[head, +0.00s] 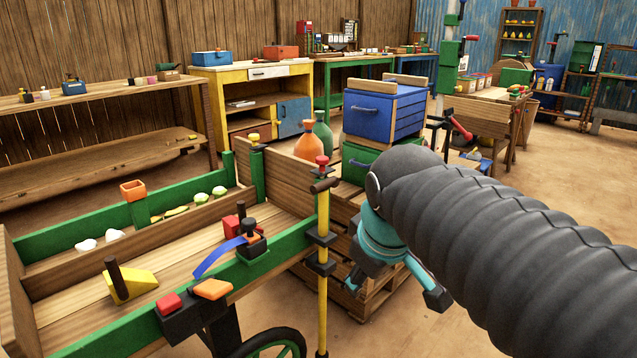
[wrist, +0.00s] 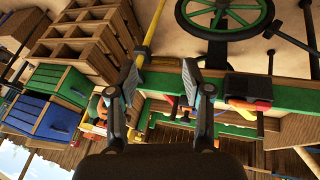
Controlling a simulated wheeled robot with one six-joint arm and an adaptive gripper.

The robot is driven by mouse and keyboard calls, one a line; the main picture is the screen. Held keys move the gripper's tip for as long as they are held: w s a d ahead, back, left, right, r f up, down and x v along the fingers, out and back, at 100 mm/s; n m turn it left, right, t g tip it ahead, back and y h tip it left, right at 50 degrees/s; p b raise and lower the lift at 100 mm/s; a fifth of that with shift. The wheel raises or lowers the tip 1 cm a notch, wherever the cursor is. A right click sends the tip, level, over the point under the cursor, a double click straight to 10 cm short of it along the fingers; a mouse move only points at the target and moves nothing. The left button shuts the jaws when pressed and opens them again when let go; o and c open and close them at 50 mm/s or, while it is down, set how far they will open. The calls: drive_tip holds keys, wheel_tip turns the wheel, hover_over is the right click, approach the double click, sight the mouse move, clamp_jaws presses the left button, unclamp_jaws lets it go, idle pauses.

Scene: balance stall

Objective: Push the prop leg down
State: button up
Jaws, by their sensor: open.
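The prop leg (head: 323,270) is an upright yellow pole at the near right corner of the cart (head: 270,240). It has a red knob (head: 322,161) on top, a brown cross handle (head: 324,185) below that, and dark brackets around the pole. Its foot is at the bottom edge of the head view, so I cannot tell whether it touches the floor. My gripper (head: 396,284) is open and empty, to the right of the leg and apart from it. In the wrist view my gripper (wrist: 162,75) has spread fingers, with the yellow pole (wrist: 154,28) beyond the left finger.
A wheel (head: 275,346) is under the cart. A blue lever (head: 220,257), a yellow wedge (head: 130,284) and red and orange blocks (head: 212,289) are on the cart. Pallets and blue drawers (head: 383,111) stand behind my gripper. Open floor (head: 560,165) lies at right.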

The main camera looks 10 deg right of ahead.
drive_tip(key=w+r+n, duration=0.8)
drive_tip(key=w+n, duration=0.1)
drive_tip(key=w, duration=0.4)
drive_tip(key=n+g+h, duration=0.1)
drive_tip(key=n+h, duration=0.1)
drive_tip(key=n, duration=0.8)
approach(327, 180)
drive_tip(key=b+x, duration=0.2)
drive_tip(key=x, duration=0.9)
drive_tip(key=shift+f, duration=0.1)
clamp_jaws()
